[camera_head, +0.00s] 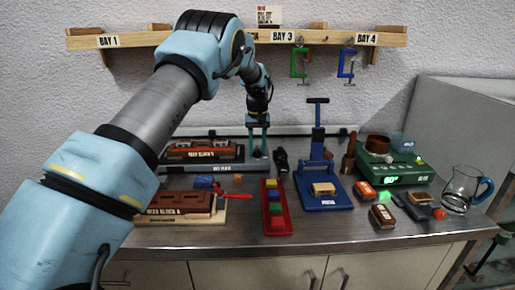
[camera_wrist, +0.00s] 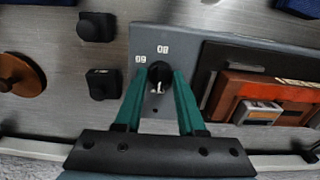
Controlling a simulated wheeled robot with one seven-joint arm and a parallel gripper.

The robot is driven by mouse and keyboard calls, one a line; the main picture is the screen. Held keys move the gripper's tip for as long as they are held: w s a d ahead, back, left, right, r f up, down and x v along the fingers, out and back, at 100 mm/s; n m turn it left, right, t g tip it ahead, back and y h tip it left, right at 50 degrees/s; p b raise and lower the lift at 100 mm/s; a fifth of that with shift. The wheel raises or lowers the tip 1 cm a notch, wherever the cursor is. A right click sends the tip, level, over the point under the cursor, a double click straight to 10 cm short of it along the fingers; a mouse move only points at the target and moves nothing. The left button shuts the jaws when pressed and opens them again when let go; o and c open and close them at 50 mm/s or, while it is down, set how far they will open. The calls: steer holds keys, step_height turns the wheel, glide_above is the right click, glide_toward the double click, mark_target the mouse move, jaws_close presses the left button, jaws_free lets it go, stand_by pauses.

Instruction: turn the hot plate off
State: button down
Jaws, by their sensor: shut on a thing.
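A long grey unit (camera_head: 259,163) stands at the back left of the bench and carries a reddish-brown block (camera_head: 190,148). In the wrist view its grey top (camera_wrist: 143,38) bears a round black knob (camera_wrist: 159,72) with a white pointer and two small white labels, too small to read surely. My gripper (camera_head: 259,153) reaches down at the unit's right end. Its green fingers (camera_wrist: 160,82) are shut on the knob from both sides. A green unit (camera_head: 405,174) at the right has a lit display and a brown pot (camera_head: 377,144) on it. No view clearly names either unit a hot plate.
A blue press (camera_head: 323,196), a red tray (camera_head: 277,223) of coloured blocks and another brown block (camera_head: 180,203) stand in front. A glass jug (camera_head: 460,188) is at the right. Two black pieces (camera_wrist: 96,27) lie beside the grey unit.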

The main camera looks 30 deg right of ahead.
steer(key=c, duration=0.5)
jaws_free()
steer(key=shift+r, duration=0.1)
step_height(320, 180, up, 11)
steer(key=b, duration=0.2)
steer(key=shift+f+b, duration=0.2)
steer(key=shift+b, duration=0.1)
